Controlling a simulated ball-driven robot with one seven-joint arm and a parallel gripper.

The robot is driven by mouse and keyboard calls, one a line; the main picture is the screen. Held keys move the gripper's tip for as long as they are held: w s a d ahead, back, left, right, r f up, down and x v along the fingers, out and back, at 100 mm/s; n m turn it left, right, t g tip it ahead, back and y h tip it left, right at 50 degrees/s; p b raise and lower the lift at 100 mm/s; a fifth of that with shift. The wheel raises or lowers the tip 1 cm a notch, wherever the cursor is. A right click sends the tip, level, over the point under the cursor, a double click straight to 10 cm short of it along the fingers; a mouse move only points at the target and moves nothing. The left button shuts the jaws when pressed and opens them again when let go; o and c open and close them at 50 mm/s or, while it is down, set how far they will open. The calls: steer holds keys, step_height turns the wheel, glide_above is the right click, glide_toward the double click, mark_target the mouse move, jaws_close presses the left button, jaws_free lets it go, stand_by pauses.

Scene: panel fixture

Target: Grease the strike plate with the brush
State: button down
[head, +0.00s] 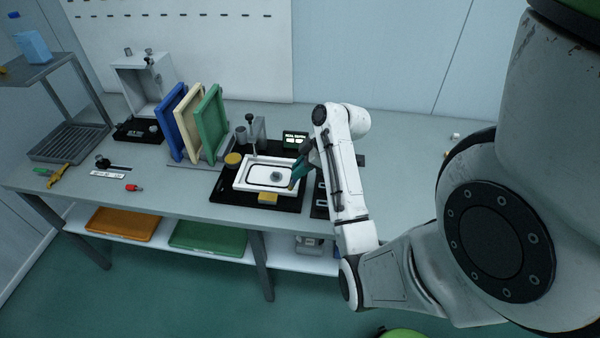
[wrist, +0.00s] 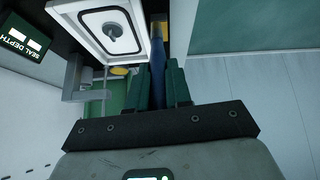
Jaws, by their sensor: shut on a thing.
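My gripper (head: 298,174) is over the right side of a white panel (head: 242,182) on a black mat. In the wrist view, the green fingers of my gripper (wrist: 160,70) are shut on a slim blue handle, which I take for the brush (wrist: 157,60). Its far end points to the right edge of the white panel (wrist: 82,33); I cannot tell whether it touches. The panel has a black rounded outline and a grey round piece (head: 276,176) in its middle. I cannot tell which part is the strike plate.
Blue, cream and green frames (head: 209,122) stand in a rack to the left. A shelf stand (head: 70,143) and loose tools are further left. The table right of my arm is mostly clear.

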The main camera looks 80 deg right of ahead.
steer(key=shift+r, duration=0.9)
steer(key=shift+r, duration=1.45)
